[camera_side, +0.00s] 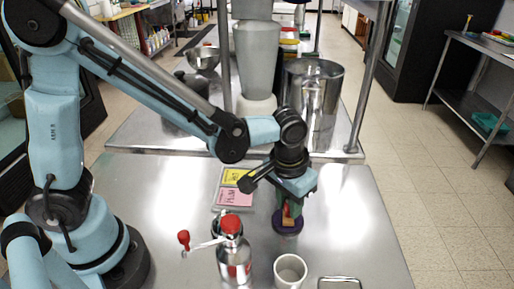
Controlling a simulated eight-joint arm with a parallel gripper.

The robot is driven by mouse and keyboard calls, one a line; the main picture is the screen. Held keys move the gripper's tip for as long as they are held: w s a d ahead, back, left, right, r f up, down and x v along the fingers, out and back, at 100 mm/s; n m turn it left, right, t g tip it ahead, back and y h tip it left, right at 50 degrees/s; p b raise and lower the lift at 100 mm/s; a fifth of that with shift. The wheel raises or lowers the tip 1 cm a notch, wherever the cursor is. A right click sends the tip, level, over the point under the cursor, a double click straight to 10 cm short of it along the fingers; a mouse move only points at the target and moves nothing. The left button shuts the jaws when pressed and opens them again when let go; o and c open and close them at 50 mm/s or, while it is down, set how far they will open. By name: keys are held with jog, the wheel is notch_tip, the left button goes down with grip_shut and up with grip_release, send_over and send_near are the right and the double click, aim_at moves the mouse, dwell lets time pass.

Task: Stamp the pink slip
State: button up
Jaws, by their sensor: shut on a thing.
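The pink slip (235,197) lies on a grey board (218,190) on the steel table, just in front of a yellow slip (235,176). My gripper (289,205) points down to the right of the slips. It is shut on a small stamp (289,220) with a red and wood-coloured body, partly hidden by the fingers. The stamp is at a round dark purple ink pad (287,230). I cannot tell whether it touches the pad.
A red-topped metal grinder (231,252) with a crank and red knob stands in front of the slips. A white cup (290,271) and a metal-rimmed item (340,283) are at the front edge. A large steel pot (312,100) stands behind. The table's right side is clear.

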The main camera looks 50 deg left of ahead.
dwell(0.4)
jog(key=shift+r, duration=3.5)
jog(key=shift+a, duration=0.1)
jog(key=s+a+n+y, duration=0.1)
jog(key=s+a+n, duration=0.3)
jog(key=a+n, duration=0.7)
jog(key=m, duration=0.2)
send_over(236, 194)
jog(key=shift+s+d+f, duration=0.15)
jog(key=shift+f, duration=1.5)
jog(key=shift+s+d+f, duration=0.15)
jog(key=shift+f, duration=1.45)
jog(key=shift+f, duration=0.55)
